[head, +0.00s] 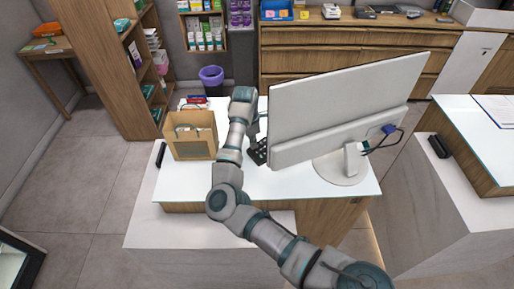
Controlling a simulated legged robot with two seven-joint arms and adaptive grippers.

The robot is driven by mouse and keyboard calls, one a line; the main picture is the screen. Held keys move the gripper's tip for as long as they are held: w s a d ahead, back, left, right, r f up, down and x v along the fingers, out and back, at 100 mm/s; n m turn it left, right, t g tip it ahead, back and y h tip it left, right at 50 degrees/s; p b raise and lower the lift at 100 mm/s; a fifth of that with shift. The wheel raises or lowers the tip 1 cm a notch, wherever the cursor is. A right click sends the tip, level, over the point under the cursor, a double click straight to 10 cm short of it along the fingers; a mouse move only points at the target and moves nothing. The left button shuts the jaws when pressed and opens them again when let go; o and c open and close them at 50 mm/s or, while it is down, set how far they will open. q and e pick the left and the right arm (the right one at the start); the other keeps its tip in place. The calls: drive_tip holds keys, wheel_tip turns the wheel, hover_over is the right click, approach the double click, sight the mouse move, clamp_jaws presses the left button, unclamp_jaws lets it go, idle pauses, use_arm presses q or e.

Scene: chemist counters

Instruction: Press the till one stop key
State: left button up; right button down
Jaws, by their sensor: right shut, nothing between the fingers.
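My right gripper (255,137) is shut and empty. My left gripper is out of view.
A large monitor (345,100) stands on the counter (190,184) close to the right of my gripper. Shelves and drawers line the back.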

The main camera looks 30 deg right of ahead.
drive_tip(key=a, duration=0.1)
drive_tip(key=a+f, duration=0.1)
drive_tip(key=a, duration=0.1)
drive_tip(key=shift+a+b, duration=0.25)
drive_tip(key=shift+b, duration=0.15)
drive_tip(key=shift+s+d+f, duration=0.1)
drive_tip(key=shift+s+d, duration=0.05)
drive_tip(key=shift+d, duration=0.4)
drive_tip(key=shift+s+d+f, duration=0.1)
drive_tip(key=shift+d, duration=0.4)
drive_tip(key=shift+w+a+r, duration=0.15)
drive_tip(key=shift+w+a, duration=0.1)
drive_tip(key=shift+a, duration=0.4)
drive_tip(key=shift+w+a+r, duration=0.1)
drive_tip(key=shift+w+a, duration=0.15)
drive_tip(key=shift+a, duration=0.4)
drive_tip(key=shift+w+a+r, duration=0.1)
drive_tip(key=shift+a+r, duration=0.2)
drive_tip(key=shift+a, duration=0.05)
wheel_tip(320, 180, up, 8)
drive_tip(key=shift+w+d, duration=0.15)
drive_tip(key=shift+d, duration=0.2)
drive_tip(key=shift+a+r, duration=0.1)
drive_tip(key=shift+a, duration=0.15)
drive_tip(key=shift+d, duration=0.15)
